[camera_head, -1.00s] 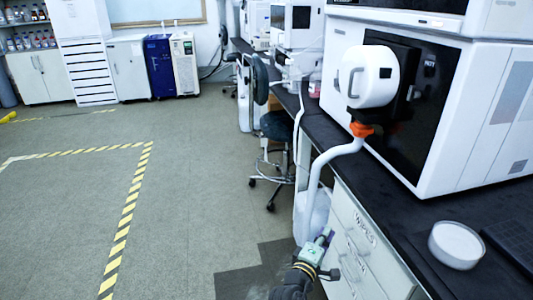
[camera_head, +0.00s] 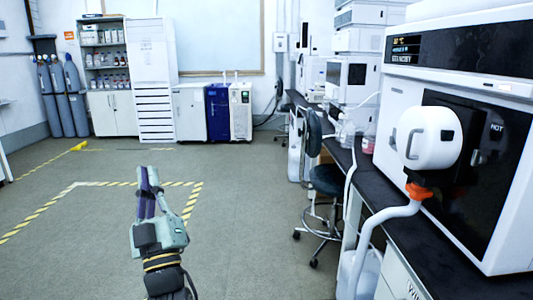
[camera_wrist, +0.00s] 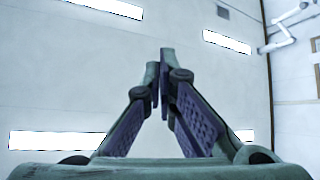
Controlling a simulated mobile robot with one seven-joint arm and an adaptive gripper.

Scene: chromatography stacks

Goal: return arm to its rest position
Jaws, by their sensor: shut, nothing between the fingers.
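My gripper (camera_head: 149,175) stands upright in the lower left-middle of the head view, over the open floor. Its fingers point up and are shut with nothing between them. In the wrist view the fingertips (camera_wrist: 164,62) meet in front of the ceiling, and no object shows between them. My gripper is clear of the bench and touches nothing that I can see.
A black-topped bench (camera_head: 386,203) runs along the right with a white instrument (camera_head: 477,95) on it. A white bent hose (camera_head: 375,225) hangs over its edge. A chair (camera_head: 327,182) stands beside the bench. Yellow-black tape (camera_head: 38,214) marks the floor. Open floor lies left.

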